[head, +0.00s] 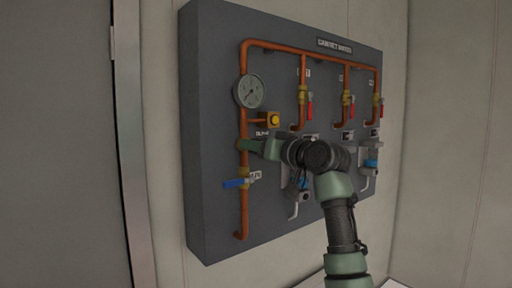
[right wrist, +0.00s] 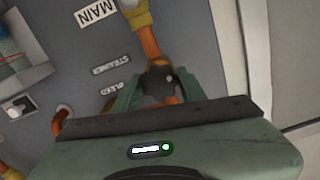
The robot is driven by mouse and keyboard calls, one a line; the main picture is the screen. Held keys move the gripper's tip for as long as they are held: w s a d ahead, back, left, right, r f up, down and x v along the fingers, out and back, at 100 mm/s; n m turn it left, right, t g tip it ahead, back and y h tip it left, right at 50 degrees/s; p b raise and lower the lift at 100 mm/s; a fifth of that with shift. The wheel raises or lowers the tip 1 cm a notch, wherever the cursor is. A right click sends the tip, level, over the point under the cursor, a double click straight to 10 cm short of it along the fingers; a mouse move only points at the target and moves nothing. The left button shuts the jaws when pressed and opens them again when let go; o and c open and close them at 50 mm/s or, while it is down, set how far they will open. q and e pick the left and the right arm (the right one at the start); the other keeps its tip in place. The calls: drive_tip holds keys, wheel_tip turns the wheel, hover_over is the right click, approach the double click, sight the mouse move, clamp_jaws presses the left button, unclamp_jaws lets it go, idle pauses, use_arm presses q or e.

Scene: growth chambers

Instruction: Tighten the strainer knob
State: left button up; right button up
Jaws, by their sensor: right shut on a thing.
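The strainer knob (right wrist: 157,86) is a dark round piece on the copper pipe, between the fingers of my right gripper (right wrist: 158,92) in the right wrist view. The gripper is shut on it. In the head view, my right gripper (head: 250,145) reaches left to the vertical copper pipe (head: 243,211), between the gauge and the blue-handled valve. The fingers and wrist hide most of the knob there. A "STRAINER" label (right wrist: 111,64) is beside it in the wrist view. My left gripper is not in view.
A gauge (head: 248,91) and a yellow fitting (head: 270,119) are above the gripper. A blue valve handle (head: 235,183) is close below. Several red-handled valves (head: 309,105) stand along the grey panel (head: 212,60) to the right. A wall corner lies farther right.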

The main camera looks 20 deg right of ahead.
drive_tip(key=m, duration=0.5)
drive_tip(key=shift+d+m, duration=0.1)
drive_tip(key=shift+m, duration=0.2)
drive_tip(key=m, duration=0.9)
drive_tip(key=shift+m, duration=0.4)
drive_tip(key=m, duration=0.5)
drive_tip(key=shift+f, duration=0.2)
drive_tip(key=shift+m, duration=0.4)
drive_tip(key=o, duration=1.4)
drive_tip(key=shift+c, duration=0.2)
drive_tip(key=shift+d, duration=0.1)
